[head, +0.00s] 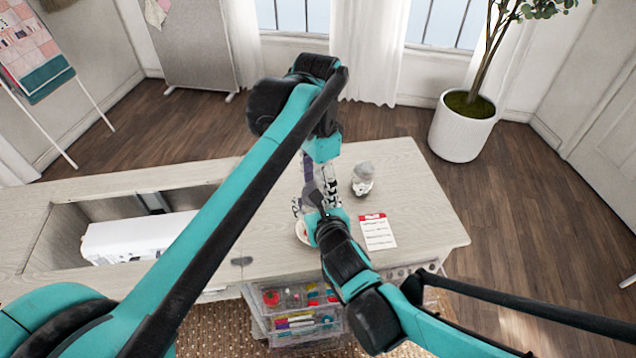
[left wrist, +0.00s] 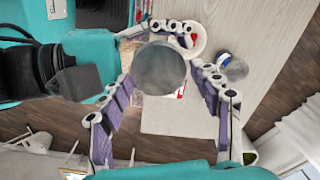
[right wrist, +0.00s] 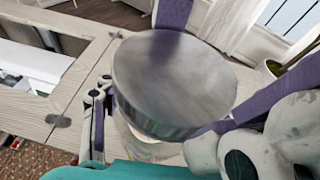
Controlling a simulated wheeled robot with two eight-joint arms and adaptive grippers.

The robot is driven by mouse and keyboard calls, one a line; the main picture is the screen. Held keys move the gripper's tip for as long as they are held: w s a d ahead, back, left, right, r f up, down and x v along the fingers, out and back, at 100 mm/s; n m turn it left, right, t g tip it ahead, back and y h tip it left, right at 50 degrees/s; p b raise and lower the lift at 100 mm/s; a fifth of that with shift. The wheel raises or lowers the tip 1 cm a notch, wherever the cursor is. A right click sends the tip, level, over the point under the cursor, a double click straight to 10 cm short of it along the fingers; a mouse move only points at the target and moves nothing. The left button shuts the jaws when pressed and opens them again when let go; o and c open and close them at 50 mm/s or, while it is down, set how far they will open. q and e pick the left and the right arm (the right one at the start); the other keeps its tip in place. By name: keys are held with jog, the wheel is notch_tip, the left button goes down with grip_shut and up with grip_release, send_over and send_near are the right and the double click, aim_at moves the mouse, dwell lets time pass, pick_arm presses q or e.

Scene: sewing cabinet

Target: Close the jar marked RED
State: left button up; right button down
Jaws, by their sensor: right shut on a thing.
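A glass jar (right wrist: 145,150) with a wide grey lid (right wrist: 175,78) at its mouth fills the right wrist view; I cannot tell how firmly the lid is seated. My right gripper (head: 322,206) is shut on this jar, fingers at its sides. The lid also shows from above in the left wrist view (left wrist: 160,68). My left gripper (left wrist: 163,75) has its purple-padded fingers apart on either side of the lid, seemingly open. In the head view both grippers largely hide the jar. No RED marking is readable on it.
Another grey-lidded jar (head: 363,180) stands to the right on the table (head: 430,205). A card with a red header (head: 377,232) lies nearer the front. A white dish (head: 302,232) is beside the grippers. A white machine (head: 125,240) sits in the cabinet recess. The table's right end is clear.

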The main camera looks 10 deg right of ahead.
dwell(0.3)
pick_arm(q)
jog(key=shift+r, duration=2.3)
jog(key=shift+c, duration=0.3)
jog(key=n, duration=0.5)
jog(key=shift+r, duration=0.35)
jog(key=n, duration=0.5)
jog(key=r+n, duration=0.1)
jog(key=n, duration=0.1)
jog(key=shift+a, duration=0.1)
jog(key=n, duration=0.5)
jog(key=shift+r, duration=0.3)
jog(key=n, duration=0.5)
jog(key=shift+a+r+n, duration=0.1)
jog(key=shift+r+n, duration=0.3)
